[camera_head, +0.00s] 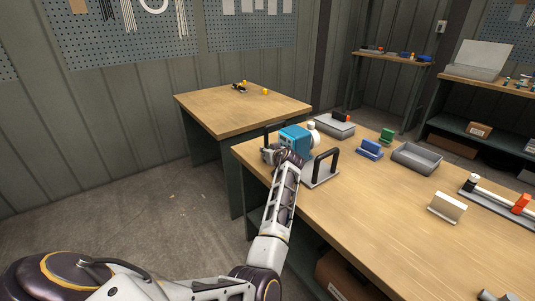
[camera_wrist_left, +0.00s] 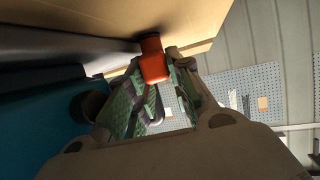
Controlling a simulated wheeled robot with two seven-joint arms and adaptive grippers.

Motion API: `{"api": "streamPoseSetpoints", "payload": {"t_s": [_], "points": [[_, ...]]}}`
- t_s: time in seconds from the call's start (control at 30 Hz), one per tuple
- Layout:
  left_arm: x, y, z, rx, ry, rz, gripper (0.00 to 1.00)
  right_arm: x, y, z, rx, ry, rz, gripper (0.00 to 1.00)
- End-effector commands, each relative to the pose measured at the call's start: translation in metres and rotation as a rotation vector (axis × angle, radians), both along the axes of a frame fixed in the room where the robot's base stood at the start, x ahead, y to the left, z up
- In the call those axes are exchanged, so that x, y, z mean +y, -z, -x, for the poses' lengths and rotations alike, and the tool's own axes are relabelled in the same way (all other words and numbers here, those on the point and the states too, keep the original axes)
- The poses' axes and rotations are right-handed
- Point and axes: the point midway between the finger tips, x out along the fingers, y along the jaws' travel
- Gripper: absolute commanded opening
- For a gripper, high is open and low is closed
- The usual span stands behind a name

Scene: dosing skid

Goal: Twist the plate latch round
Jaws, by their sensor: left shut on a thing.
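A grey plate (camera_head: 316,184) with black upright handles (camera_head: 334,161) lies at the left edge of the long workbench, with a blue pump-like unit (camera_head: 294,136) by it. My left gripper (camera_head: 274,155) is at the near left side of this unit. In the left wrist view its green-padded fingers (camera_wrist_left: 150,88) are closed on an orange-red latch piece (camera_wrist_left: 153,66). The gripper hides this piece in the head view, so I cannot tell its angle to the plate. Tips that look like my right gripper (camera_head: 497,296) show at the bottom right edge, mostly cut off.
On the workbench (camera_head: 390,220) stand a grey tray (camera_head: 416,158), blue (camera_head: 370,150) and green (camera_head: 387,136) blocks, a white block (camera_head: 447,207) and a rail with an orange part (camera_head: 521,204). The bench's near middle is clear. A side table (camera_head: 225,110) stands behind.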

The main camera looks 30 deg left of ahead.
Motion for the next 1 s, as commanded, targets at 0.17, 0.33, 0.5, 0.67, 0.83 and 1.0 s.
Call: {"api": "streamPoseSetpoints", "payload": {"t_s": [0.17, 0.33, 0.5, 0.67, 0.83, 1.0], "points": [[0.0012, -0.0057, -0.0013, -0.009, 0.001, -0.006, 0.0, 0.0001, -0.0006, 0.0004, 0.0, 0.0, 0.0, 0.4], [0.001, -0.0053, -0.001, -0.008, 0.001, -0.005, 0.32, -0.0002, 0.0013, 0.0026, 0.006, 0.0, 0.001, 0.4], [-0.0001, -0.0029, -0.0009, -0.005, 0.002, -0.003, 0.43, -0.0004, 0.0033, 0.005, 0.011, -0.001, 0.002, 0.4], [-0.001, -0.0011, -0.0009, -0.002, 0.003, -0.001, 0.43, -0.0004, 0.0042, 0.0059, 0.014, -0.001, 0.002, 0.4], [-0.0025, -0.0004, -0.0002, 0.0, 0.004, 0.0, 0.43, -0.0006, 0.0034, 0.0034, 0.01, -0.001, 0.004, 0.4], [-0.0068, -0.002, 0.0029, 0.0, 0.004, 0.0, 0.43, -0.0004, 0.0029, 0.003, 0.009, -0.001, 0.002, 0.4]]}}
